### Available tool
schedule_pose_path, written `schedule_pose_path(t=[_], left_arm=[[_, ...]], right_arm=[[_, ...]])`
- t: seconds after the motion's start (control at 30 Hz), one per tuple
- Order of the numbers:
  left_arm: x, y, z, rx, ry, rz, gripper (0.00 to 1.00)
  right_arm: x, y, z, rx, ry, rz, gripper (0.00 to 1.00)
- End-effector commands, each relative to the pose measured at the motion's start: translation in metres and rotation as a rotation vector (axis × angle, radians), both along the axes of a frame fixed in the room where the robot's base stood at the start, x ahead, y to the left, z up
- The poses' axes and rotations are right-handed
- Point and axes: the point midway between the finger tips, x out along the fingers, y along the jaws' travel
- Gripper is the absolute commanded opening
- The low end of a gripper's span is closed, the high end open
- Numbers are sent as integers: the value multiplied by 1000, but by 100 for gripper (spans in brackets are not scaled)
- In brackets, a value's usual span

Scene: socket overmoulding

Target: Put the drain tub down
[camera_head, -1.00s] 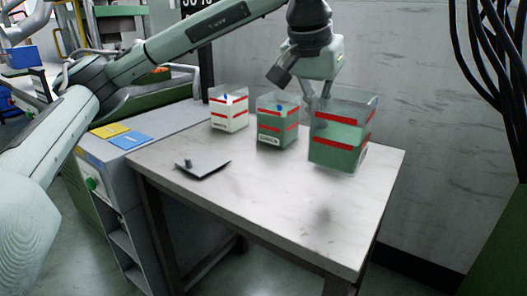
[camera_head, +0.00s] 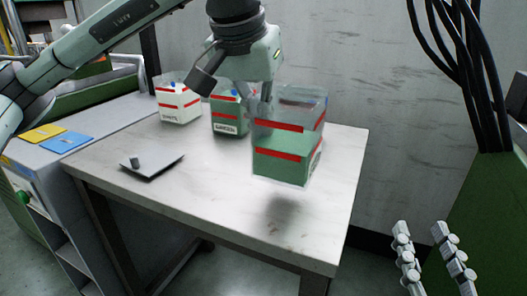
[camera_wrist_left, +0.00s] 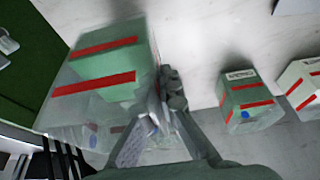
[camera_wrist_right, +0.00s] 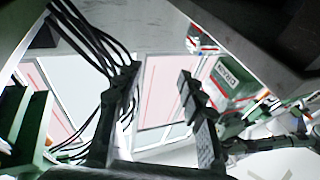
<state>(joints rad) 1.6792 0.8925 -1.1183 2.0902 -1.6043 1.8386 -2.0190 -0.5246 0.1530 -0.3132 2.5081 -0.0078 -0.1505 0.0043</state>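The drain tub (camera_head: 283,165), a clear box with green contents and two red bands, hangs upright over the right part of the table, with its shadow on the tabletop below. It also shows in the left wrist view (camera_wrist_left: 108,85). My left gripper (camera_head: 258,105) is shut on the tub's rim at its left side; the fingers show in the left wrist view (camera_wrist_left: 155,115). My right gripper (camera_head: 428,250) is open and empty, low at the right, off the table; its spread fingers show in the right wrist view (camera_wrist_right: 160,90).
A smaller green tub (camera_head: 230,118) and a white tub (camera_head: 180,105) stand at the back of the table (camera_head: 215,190). A flat grey plate with a knob (camera_head: 155,165) lies at the left. The front middle is clear. Black cables (camera_head: 465,60) hang at the right.

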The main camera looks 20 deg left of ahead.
Motion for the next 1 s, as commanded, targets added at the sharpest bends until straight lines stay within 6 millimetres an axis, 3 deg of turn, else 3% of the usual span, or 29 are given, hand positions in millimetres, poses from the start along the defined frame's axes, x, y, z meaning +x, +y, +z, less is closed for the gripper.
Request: schedule_pose_path(t=[0.17, 0.4, 0.9, 1.0], left_arm=[[-5, -7, -10, -2, -2, 1, 0], [-5, -6, -42, -1, -1, 3, 0], [-4, -7, -47, -2, -3, 2, 0], [-4, -6, -47, -1, -1, 2, 13]], right_arm=[[-2, 1, 5, 15, -27, 5, 40], [-9, 4, 24, 58, -114, 14, 40], [-11, 2, 30, 74, -161, 12, 40], [-11, 2, 32, 76, -166, 12, 40]])
